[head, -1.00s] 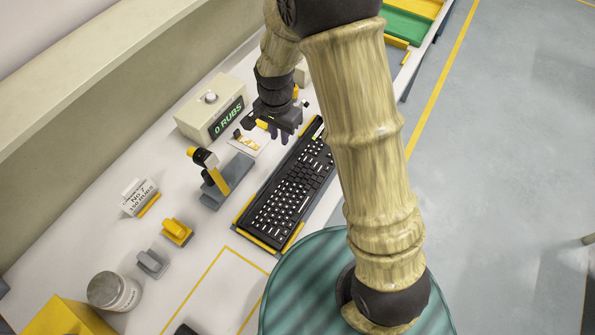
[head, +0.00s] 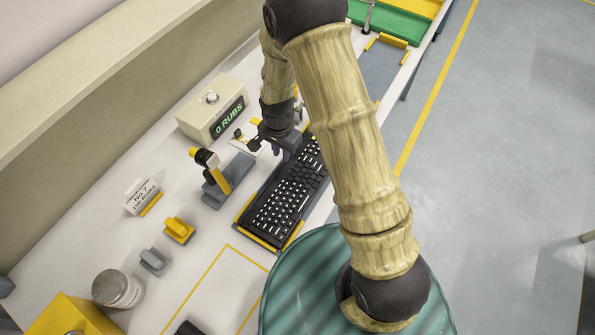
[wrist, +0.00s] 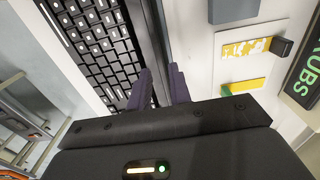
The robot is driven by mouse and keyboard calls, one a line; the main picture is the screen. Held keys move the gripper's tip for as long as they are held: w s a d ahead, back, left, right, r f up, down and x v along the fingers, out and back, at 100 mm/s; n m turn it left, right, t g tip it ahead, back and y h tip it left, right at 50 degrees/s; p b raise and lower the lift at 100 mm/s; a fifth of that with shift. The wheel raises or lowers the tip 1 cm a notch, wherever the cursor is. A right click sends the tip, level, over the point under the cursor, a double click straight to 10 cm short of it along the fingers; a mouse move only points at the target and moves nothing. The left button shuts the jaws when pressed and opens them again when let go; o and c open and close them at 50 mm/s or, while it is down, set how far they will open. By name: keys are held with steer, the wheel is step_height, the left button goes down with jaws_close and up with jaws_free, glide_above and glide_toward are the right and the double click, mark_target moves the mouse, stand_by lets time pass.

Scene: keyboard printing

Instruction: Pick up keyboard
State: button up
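The black keyboard (head: 283,203) with white-marked keys lies on the white table, seated in a holder with yellow edges (head: 259,241). My gripper (head: 286,153) is over the far left side of the keyboard, fingers pointing down. In the wrist view the two dark purple fingers (wrist: 160,88) stand apart, with a gap between them. One finger is over the keys' side and the other is on the outer side of the keyboard's long edge (wrist: 148,35). I cannot tell whether either finger touches it. Part of the keyboard's far end is hidden by my arm.
A beige box with a green "0 RUBS" display (head: 213,107) stands left of my gripper. A yellow-and-grey scanner-like tool on a stand (head: 213,178), a sign (head: 143,197) and a jar (head: 117,289) are nearer. Green and yellow trays (head: 385,22) lie at the far end.

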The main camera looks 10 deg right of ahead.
mark_target(301, 174)
steer(key=shift+f+p, duration=0.8)
steer(key=shift+f, duration=1.55)
jaws_close()
